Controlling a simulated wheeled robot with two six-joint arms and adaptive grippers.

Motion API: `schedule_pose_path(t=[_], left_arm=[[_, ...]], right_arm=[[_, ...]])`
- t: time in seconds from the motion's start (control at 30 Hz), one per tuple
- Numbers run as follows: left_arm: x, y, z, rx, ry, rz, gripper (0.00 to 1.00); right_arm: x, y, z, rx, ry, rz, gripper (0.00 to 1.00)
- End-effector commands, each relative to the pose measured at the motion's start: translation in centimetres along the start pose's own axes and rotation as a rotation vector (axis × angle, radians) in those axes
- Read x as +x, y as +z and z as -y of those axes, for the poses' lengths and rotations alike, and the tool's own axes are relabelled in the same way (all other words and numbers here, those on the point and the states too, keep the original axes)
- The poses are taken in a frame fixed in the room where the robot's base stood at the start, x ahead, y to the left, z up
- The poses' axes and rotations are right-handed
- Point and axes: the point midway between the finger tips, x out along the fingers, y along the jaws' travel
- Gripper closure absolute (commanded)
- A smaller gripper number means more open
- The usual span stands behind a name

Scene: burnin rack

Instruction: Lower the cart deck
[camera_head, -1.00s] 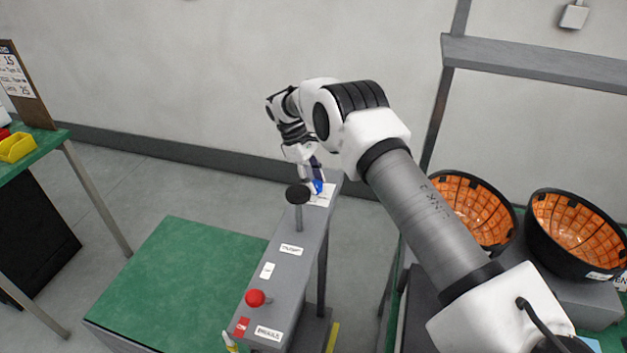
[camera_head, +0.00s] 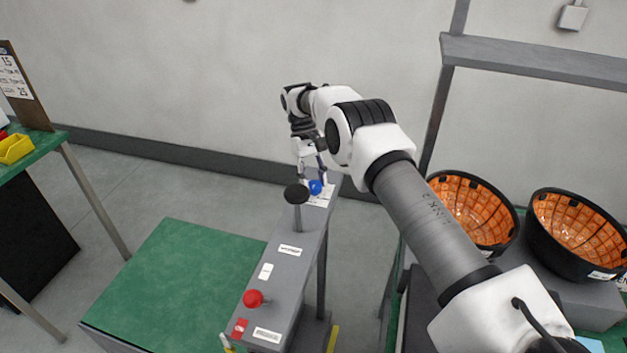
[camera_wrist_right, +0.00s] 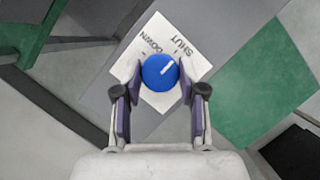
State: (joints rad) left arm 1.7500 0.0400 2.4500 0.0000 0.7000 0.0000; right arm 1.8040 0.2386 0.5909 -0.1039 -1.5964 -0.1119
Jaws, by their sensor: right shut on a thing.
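A blue knob (camera_wrist_right: 160,72) with a white mark sits on a white label (camera_wrist_right: 165,40) reading SHUT and DOWN in the right wrist view. In the head view the blue knob (camera_head: 315,187) is at the far end of the grey control column (camera_head: 290,262). My right gripper (camera_head: 314,183) comes down on it from above, and its fingers (camera_wrist_right: 160,82) are on both sides of the knob, shut on it. The green cart deck (camera_head: 180,280) lies left of the column. My left gripper is not in view.
A black knob on a post (camera_head: 297,195) stands just nearer than the blue knob. A red knob (camera_head: 253,298) is at the column's near end. Black bowls with orange insides (camera_head: 580,232) stand at right. A green table (camera_head: 35,150) is at left.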

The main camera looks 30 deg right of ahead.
Motion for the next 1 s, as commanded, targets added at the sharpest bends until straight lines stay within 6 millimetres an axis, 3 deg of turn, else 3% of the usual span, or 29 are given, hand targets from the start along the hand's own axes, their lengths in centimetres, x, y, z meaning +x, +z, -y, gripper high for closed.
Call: schedule_pose_path(t=[0.33, 0.37, 0.4, 0.43, 0.77, 1.0], left_arm=[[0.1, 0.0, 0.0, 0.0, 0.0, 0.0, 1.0], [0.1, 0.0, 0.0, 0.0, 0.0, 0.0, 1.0], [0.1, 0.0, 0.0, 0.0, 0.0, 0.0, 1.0], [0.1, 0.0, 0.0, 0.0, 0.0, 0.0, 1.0], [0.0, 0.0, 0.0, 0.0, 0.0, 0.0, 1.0], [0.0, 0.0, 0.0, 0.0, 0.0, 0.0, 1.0]], right_arm=[[0.4, 0.1, 0.0, 0.002, -0.002, 0.009, 0.94], [0.4, 0.1, 0.0, 0.002, -0.002, 0.009, 0.53], [0.4, 0.1, 0.0, 0.002, -0.002, 0.008, 0.38], [0.3, 0.0, 0.0, 0.002, -0.002, 0.007, 0.35], [-0.1, 0.1, 0.0, 0.002, -0.001, 0.002, 0.35], [-4.2, 1.7, 0.0, 0.002, -0.001, -0.001, 0.35]])
